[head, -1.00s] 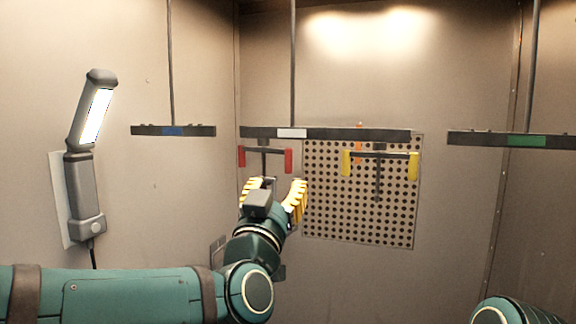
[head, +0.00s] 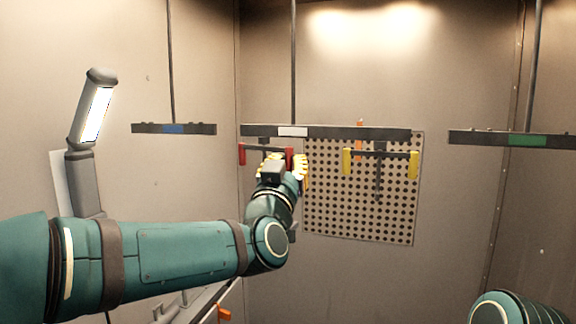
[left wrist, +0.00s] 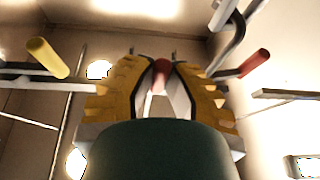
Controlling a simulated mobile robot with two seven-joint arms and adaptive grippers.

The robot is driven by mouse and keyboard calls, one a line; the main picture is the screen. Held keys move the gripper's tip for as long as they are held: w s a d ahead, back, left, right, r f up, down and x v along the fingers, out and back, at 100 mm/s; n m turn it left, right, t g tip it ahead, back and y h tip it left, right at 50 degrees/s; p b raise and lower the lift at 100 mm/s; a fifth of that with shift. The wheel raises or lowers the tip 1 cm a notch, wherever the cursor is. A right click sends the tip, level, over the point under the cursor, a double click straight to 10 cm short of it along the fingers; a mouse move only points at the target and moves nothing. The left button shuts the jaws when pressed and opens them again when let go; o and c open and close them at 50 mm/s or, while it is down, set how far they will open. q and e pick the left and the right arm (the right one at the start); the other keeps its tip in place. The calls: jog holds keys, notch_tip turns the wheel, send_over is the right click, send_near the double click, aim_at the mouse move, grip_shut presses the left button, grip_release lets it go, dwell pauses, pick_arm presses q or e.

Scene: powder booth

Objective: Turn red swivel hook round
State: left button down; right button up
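The red swivel hook hangs under the middle bar, with a left red end (head: 242,154) and a right red end (head: 289,157) on a dark crosspiece. My left gripper (head: 284,165) is at the right red end, partly covering it in the head view. In the left wrist view, my left gripper's yellow fingers (left wrist: 161,75) close in on both sides of one red end (left wrist: 162,68) and appear shut on it; the exact contact is small. The other red end (left wrist: 255,63) stands free to the right there. My right gripper is out of view.
A yellow-ended hook (head: 380,155) hangs right of the red one under the same bar (head: 340,132). A perforated panel (head: 350,215) is behind. Side bars with blue (head: 172,129) and green (head: 525,141) labels hang apart. A lamp (head: 92,115) is at left.

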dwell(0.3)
pick_arm(q)
jog(key=y, duration=0.1)
jog(key=n+y+p, duration=0.1)
jog(key=y, duration=0.1)
jog(key=shift+w+d+r+n+t, duration=0.15)
jog(key=shift+w+d+n+t, duration=0.15)
jog(key=shift+w+d+n, duration=0.1)
jog(key=n+y+p, duration=0.1)
jog(key=y, duration=0.1)
jog(key=shift+w+y, duration=0.2)
jog(key=shift+y, duration=0.2)
jog(key=c, duration=1)
grip_release()
jog(key=shift+w, duration=0.1)
jog(key=shift+o, duration=0.2)
jog(key=v, duration=1.2)
